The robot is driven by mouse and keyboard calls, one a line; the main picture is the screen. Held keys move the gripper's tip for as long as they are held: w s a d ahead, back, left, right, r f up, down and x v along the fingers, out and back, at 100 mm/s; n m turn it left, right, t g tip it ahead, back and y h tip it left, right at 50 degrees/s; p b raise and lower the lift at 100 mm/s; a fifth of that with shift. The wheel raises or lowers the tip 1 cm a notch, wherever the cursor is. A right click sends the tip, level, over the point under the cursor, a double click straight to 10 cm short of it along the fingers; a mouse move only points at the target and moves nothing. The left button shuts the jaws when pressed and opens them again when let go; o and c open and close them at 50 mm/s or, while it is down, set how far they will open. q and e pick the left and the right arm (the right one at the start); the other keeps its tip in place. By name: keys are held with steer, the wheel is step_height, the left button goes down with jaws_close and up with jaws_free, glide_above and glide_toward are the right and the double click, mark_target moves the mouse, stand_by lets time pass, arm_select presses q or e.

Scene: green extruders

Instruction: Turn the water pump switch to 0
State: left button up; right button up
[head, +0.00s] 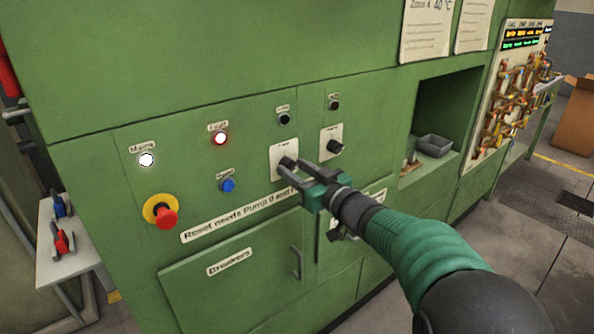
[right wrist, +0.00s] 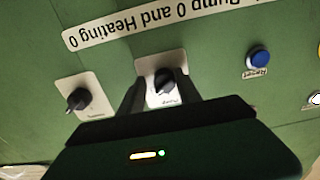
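The pump switch is a black rotary knob (right wrist: 165,79) on a white plate, with a small label that seems to read "Pump" in the upside-down right wrist view. In the head view its plate (head: 281,154) shows on the green panel, with the knob partly behind my gripper. My right gripper (head: 296,176) is at this switch. In the right wrist view its two dark fingers (right wrist: 161,92) are open, one on each side of the knob, with visible gaps. I cannot read which mark the knob points at. My left gripper is not in view.
A similar knob (head: 335,147) sits right of the pump switch. A blue button (head: 228,185), red emergency stop (head: 167,217) and lit lamps (head: 221,138) are to the left. A label strip (head: 240,217) and breaker door (head: 235,275) lie below. A recess with a grey tray (head: 434,146) is right.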

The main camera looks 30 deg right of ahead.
steer(key=shift+a+r, duration=0.15)
steer(key=shift+a, duration=0.4)
steer(key=c, duration=0.5)
steer(key=shift+c, duration=1.2)
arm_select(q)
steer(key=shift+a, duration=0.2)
arm_select(e)
steer(key=shift+d, duration=0.3)
jaws_close()
